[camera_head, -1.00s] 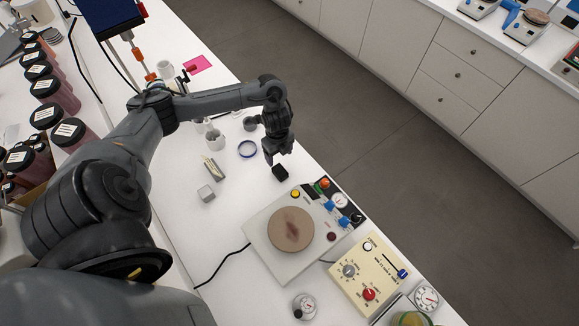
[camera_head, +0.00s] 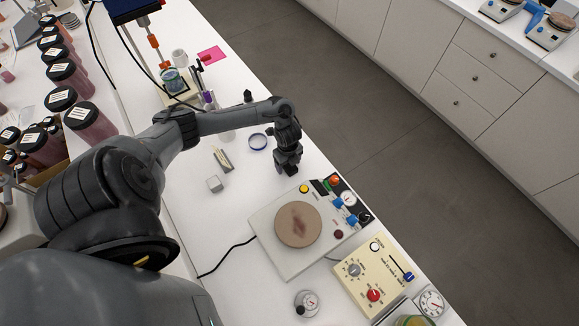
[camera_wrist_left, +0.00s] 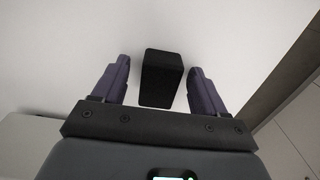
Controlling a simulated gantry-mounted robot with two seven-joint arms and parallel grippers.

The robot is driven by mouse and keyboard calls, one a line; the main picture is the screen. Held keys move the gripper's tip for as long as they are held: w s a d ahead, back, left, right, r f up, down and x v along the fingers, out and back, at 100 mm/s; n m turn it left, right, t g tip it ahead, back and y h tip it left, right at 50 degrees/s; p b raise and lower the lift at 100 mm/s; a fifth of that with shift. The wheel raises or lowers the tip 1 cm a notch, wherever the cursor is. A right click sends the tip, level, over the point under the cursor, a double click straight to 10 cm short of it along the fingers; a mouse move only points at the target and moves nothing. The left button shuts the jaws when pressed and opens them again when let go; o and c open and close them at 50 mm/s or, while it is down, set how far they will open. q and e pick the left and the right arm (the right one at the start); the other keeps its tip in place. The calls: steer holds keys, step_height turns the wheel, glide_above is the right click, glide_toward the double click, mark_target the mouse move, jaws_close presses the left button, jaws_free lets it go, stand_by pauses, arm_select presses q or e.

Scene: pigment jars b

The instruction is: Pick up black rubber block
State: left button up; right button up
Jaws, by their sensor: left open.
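The black rubber block (camera_wrist_left: 161,78) lies on the white table in the left wrist view. It sits between the two purple-grey fingers of my left gripper (camera_wrist_left: 157,82), with a narrow gap on each side. The gripper is open. In the head view my left gripper (camera_head: 290,170) is low over the table, just behind the hotplate, and hides most of the block. My right gripper is not in view.
A hotplate (camera_head: 272,248) with a round stained top stands close in front of the gripper. A grey cube (camera_head: 214,184), a small box (camera_head: 222,158) and a blue-rimmed ring (camera_head: 258,142) lie to the left. The table's edge is close on the right.

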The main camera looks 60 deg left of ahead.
arm_select(q)
steer(key=shift+f, duration=0.1)
steer(key=c, duration=1.1)
step_height(320, 180, up, 9)
steer(key=shift+r+p, duration=0.1)
steer(key=shift+p, duration=0.55)
steer(key=shift+r, duration=0.4)
